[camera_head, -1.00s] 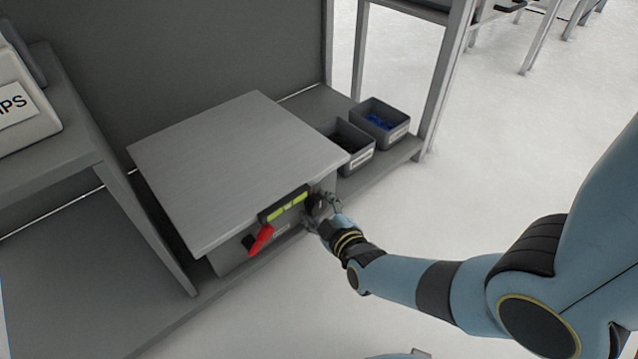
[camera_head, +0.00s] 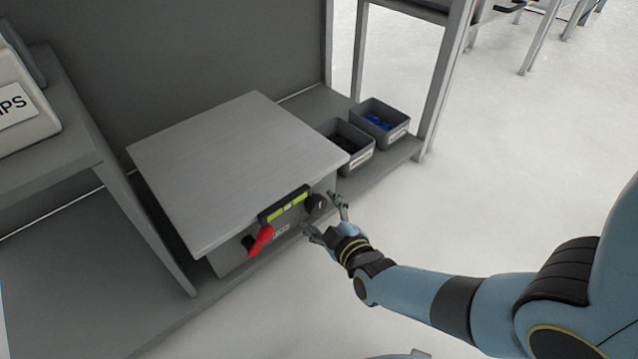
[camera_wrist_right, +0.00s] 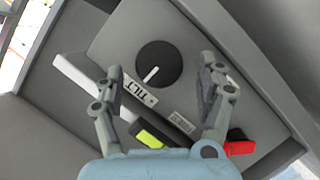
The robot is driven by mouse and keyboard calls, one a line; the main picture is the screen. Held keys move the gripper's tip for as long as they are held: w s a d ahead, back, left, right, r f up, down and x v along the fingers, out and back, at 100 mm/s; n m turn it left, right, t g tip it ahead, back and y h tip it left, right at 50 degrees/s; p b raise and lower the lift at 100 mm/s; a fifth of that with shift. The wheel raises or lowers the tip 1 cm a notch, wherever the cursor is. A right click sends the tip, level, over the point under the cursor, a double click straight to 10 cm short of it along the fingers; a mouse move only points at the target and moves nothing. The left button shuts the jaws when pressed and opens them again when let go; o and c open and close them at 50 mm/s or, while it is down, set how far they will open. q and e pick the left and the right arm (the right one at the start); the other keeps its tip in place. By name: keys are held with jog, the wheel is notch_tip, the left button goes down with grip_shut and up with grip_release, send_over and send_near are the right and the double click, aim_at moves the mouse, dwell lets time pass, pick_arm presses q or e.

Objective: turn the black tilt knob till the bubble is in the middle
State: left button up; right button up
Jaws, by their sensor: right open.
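The black tilt knob (camera_head: 316,203) sits on the front of the grey box, right of the level. In the right wrist view the knob (camera_wrist_right: 159,65) is a round black disc with a white pointer line, above a TILT label (camera_wrist_right: 139,88). The yellow-green level vial (camera_head: 288,207) is on the box's front edge; the bubble is too small to place in it. My right gripper (camera_head: 325,214) is open and empty, just in front of the knob and apart from it. In the wrist view its fingers (camera_wrist_right: 160,88) spread to either side below the knob. My left gripper is not in view.
A red lever (camera_head: 261,240) sticks out left of the level. The metal plate (camera_head: 235,160) tops the box. Two grey bins (camera_head: 352,160) stand behind on the shelf. The floor to the right is clear.

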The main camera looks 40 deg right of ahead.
jog(key=v, duration=0.5)
jog(key=shift+s, duration=0.1)
dwell(0.3)
